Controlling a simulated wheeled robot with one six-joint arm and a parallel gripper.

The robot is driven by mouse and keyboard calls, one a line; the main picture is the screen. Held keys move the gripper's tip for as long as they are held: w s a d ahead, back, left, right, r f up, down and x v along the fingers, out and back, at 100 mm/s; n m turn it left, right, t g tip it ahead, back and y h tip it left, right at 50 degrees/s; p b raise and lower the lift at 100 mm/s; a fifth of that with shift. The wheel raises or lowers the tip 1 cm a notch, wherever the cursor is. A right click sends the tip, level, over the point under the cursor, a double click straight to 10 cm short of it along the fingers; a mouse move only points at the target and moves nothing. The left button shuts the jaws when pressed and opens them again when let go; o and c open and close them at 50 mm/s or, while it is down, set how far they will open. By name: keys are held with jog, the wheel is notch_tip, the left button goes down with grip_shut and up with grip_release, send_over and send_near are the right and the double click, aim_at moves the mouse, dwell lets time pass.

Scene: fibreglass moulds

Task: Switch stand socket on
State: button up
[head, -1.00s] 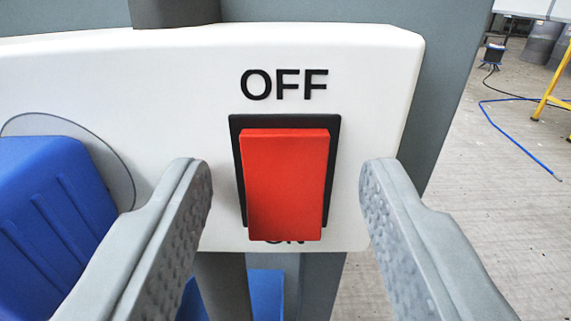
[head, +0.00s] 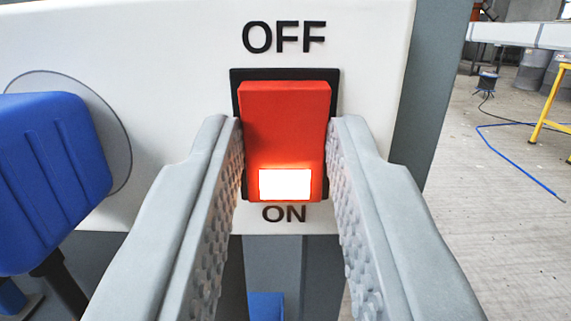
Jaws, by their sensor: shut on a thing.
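The stand socket (head: 190,45) is a white panel with a red rocker switch (head: 285,125) in a black frame. "OFF" is printed above the switch and "ON" below it. A bright white light glows at the lower end of the rocker, near "ON". My gripper (head: 285,150) has its two grey textured fingers shut on the red rocker, one on each side. A blue plug (head: 50,175) sits in the round socket at the left of the panel, with a dark cable below it.
Grey uprights stand behind and below the panel. On the right is open floor (head: 510,220) with a blue cable (head: 520,165), a yellow frame (head: 553,100), a cable reel (head: 487,83) and grey drums farther back.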

jog(key=shift+f+t, duration=0.1)
jog(key=shift+t, duration=0.3)
jog(key=o, duration=1)
